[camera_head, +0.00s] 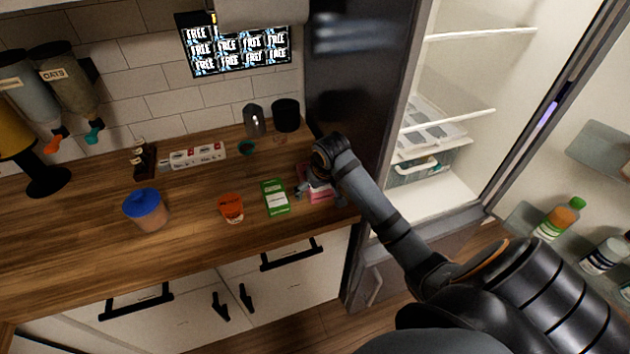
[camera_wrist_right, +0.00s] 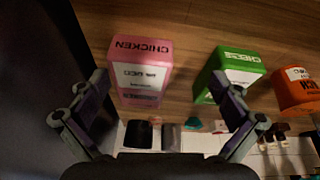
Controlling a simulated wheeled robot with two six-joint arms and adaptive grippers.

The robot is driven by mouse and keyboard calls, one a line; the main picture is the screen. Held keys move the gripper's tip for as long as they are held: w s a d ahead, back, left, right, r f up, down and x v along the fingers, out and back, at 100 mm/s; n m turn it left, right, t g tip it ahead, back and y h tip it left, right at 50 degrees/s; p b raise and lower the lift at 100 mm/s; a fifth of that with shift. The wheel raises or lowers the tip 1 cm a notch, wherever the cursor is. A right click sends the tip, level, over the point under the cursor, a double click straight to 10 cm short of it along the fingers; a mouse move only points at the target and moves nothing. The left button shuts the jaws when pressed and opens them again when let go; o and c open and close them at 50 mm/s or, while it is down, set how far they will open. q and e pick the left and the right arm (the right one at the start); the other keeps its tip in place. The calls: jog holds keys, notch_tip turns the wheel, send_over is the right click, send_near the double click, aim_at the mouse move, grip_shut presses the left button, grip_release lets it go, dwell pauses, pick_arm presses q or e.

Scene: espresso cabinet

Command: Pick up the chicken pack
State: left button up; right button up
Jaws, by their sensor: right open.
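The chicken pack (camera_head: 320,195) is a pink box with a white label on the wooden counter, near the fridge end. In the right wrist view the chicken pack (camera_wrist_right: 141,72) shows its "CHICKEN" lettering and lies between the lines of the two fingers, nearer the left one. My right gripper (camera_head: 306,186) is over the pack in the head view and partly hides it. In the wrist view my right gripper (camera_wrist_right: 158,80) is open and empty, with its fingers wide apart. I cannot tell whether a finger touches the pack. My left gripper is not in view.
A green box (camera_head: 275,197) stands close to the left of the pack, then an orange tub (camera_head: 231,208) and a blue-lidded container (camera_head: 146,209). A dark cup (camera_head: 286,115) and a power strip (camera_head: 198,155) are behind. The open fridge (camera_head: 450,100) is at the right.

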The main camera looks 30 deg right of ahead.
jog(key=shift+m, duration=0.7)
jog(key=w+d+r, duration=0.4)
jog(key=r, duration=0.1)
jog(key=p+x, duration=0.1)
jog(key=x, duration=0.4)
jog(key=shift+w+a+f, duration=0.1)
jog(key=shift+w+f, duration=0.05)
jog(key=shift+f, duration=0.2)
jog(key=p+x, duration=0.1)
jog(key=x, duration=0.3)
jog(key=shift+a, duration=0.15)
jog(key=shift+w+f, duration=0.2)
jog(key=shift+f, duration=0.25)
jog(key=shift+r, duration=0.1)
jog(key=c, duration=1.5)
notch_tip(320, 180, up, 10)
jog(key=shift+b, duration=0.85)
